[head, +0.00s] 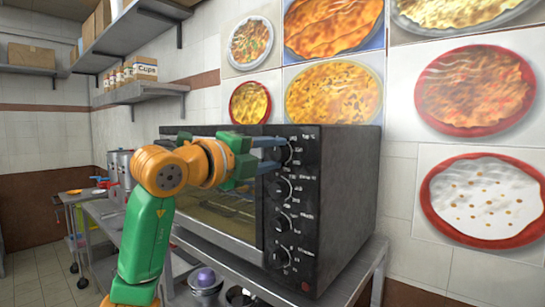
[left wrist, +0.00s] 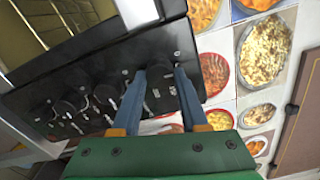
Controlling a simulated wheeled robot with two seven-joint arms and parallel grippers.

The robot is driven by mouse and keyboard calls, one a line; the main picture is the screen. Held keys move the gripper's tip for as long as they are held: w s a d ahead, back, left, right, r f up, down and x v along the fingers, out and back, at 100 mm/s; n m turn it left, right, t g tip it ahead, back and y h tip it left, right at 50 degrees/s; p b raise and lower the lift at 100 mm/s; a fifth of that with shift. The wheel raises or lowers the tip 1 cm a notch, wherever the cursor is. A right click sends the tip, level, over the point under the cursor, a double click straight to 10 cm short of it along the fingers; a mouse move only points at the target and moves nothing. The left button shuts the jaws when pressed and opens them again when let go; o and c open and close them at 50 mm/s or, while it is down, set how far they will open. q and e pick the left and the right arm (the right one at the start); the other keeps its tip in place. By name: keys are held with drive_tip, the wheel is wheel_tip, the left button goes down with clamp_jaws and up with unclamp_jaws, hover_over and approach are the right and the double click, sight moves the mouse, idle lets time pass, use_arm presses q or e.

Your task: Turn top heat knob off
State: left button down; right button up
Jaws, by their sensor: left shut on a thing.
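A black oven (head: 346,200) stands on a metal table, with several knobs in a column on the right part of its front. My left gripper (head: 278,155) reaches in from the left to the top heat knob (head: 287,154). Its blue fingers are shut on that knob, one on each side. The left wrist view shows the fingertips (left wrist: 159,74) around the dark knob (left wrist: 158,71), which is partly hidden between them. The knob's exact pointer setting cannot be read. My right gripper is not in view.
The second knob (head: 280,189), third knob (head: 283,222) and bottom knob (head: 281,258) sit below the gripper. The metal table (head: 372,262) runs under the oven. Pots (head: 205,282) stand below it. A wall shelf (head: 140,92) with boxes is at the left, and food pictures cover the wall.

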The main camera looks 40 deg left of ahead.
use_arm(q)
drive_tip(key=shift+n, duration=0.7)
drive_tip(key=shift+c, duration=2.2)
unclamp_jaws()
drive_tip(key=shift+s+a, duration=0.1)
drive_tip(key=shift+s+b, duration=0.25)
drive_tip(key=shift+b, duration=0.05)
drive_tip(key=s+b, duration=0.2)
drive_tip(key=s, duration=0.4)
drive_tip(key=shift+s+a, duration=0.3)
drive_tip(key=shift+s, duration=0.05)
